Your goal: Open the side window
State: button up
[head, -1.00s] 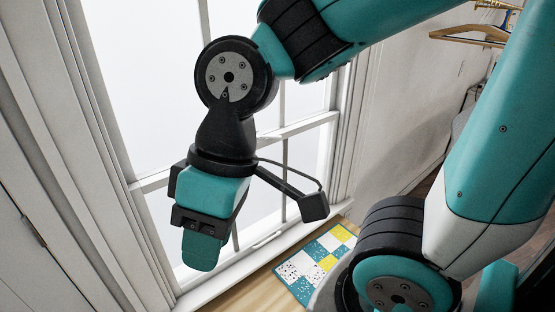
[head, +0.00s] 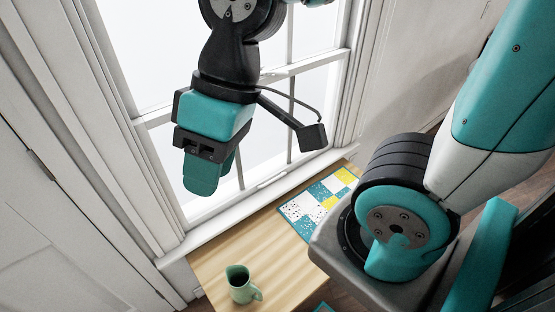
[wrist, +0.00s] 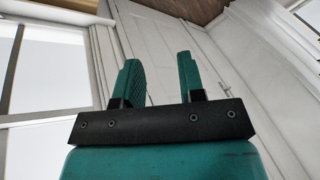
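The side window (head: 320,95) is a white sash window with thin bars, behind my arm in the head view. Its lower sash rests down at the sill (head: 215,228), and a small raised piece (head: 270,180) shows on the bottom rail. My gripper (head: 207,180) hangs in front of the left part of the lower panes, apart from that raised piece. In the wrist view, my gripper (wrist: 160,85) has its two teal fingers apart with nothing between them. Part of the window (wrist: 45,75) shows at the left there.
A wooden table (head: 225,255) stands below the window, with a green mug (head: 240,285) near its front and a patchwork cloth (head: 318,205) at its right. A white panelled door (head: 50,235) is at the left, and also shows in the wrist view (wrist: 150,35).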

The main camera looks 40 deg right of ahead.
jog(key=w+d+f+m+t+y+b, duration=0.1)
jog(key=w+d+f+m+y+b, duration=0.15)
jog(key=w+f+b, duration=0.45)
jog(key=w+d+f+m+t+y+b, duration=0.1)
jog(key=w+f+m+t+b, duration=0.15)
jog(key=f+b, duration=0.85)
jog(key=m+t+h+b, duration=1.1)
jog(key=m+b, duration=1)
jog(key=b, duration=1.3)
send_near(272, 181)
jog(key=shift+t+y, duration=0.35)
jog(key=shift+y, duration=0.1)
jog(key=x, duration=0.3)
jog(key=b+x, duration=0.1)
jog(key=x, duration=0.3)
jog(key=d+f+x, duration=0.1)
jog(key=x, duration=0.2)
grip_shut()
